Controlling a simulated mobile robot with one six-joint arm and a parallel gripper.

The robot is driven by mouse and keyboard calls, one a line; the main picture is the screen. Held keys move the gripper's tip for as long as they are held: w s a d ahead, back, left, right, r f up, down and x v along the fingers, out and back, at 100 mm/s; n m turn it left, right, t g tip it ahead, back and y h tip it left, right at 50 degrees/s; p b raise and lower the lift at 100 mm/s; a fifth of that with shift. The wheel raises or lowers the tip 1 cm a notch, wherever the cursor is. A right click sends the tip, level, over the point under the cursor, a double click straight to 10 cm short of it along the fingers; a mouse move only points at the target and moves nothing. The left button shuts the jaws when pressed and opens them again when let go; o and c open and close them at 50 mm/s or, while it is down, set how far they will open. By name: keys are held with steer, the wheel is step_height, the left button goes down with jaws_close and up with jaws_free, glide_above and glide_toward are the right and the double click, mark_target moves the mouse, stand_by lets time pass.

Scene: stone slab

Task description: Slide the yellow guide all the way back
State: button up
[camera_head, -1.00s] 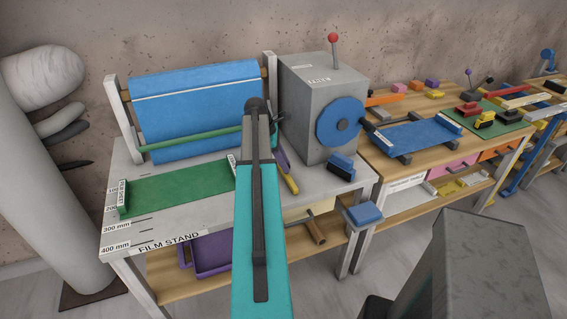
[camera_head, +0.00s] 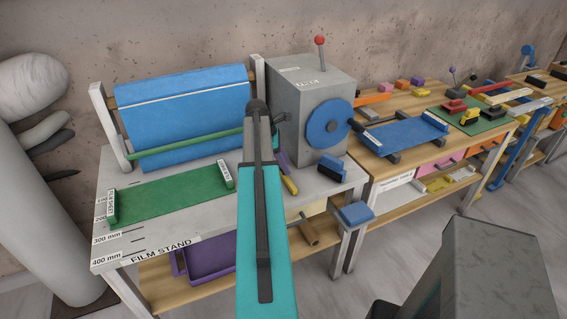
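A short yellow bar (camera_head: 290,185) lies on the grey film stand (camera_head: 130,240), beside a purple piece (camera_head: 283,162), just right of my teal arm. A yellow block with a dark base (camera_head: 470,116) also sits on the green mat of the right bench. I cannot tell which yellow piece is the guide. My arm reaches up over the middle of the stand. Its far end is a dark rounded joint, with small dark and teal parts behind it. My gripper's fingers are not clearly seen, and the arm hides part of the stand.
A blue roll (camera_head: 182,112) and a green board (camera_head: 168,192) are left of my arm. A grey box (camera_head: 285,85) with a blue wheel (camera_head: 328,123) and red knob (camera_head: 320,40) stands right of it. A wooden bench (camera_head: 400,155) with small blocks continues right.

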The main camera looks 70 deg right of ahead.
steer(key=shift+w+a, duration=0.2)
steer(key=shift+w, duration=0.05)
steer(key=shift+w+a+r, duration=0.1)
steer(key=shift+w+r, duration=0.1)
steer(key=shift+r, duration=0.2)
steer(key=b+v, duration=0.3)
steer(key=v, duration=0.9)
steer(key=shift+r, duration=0.45)
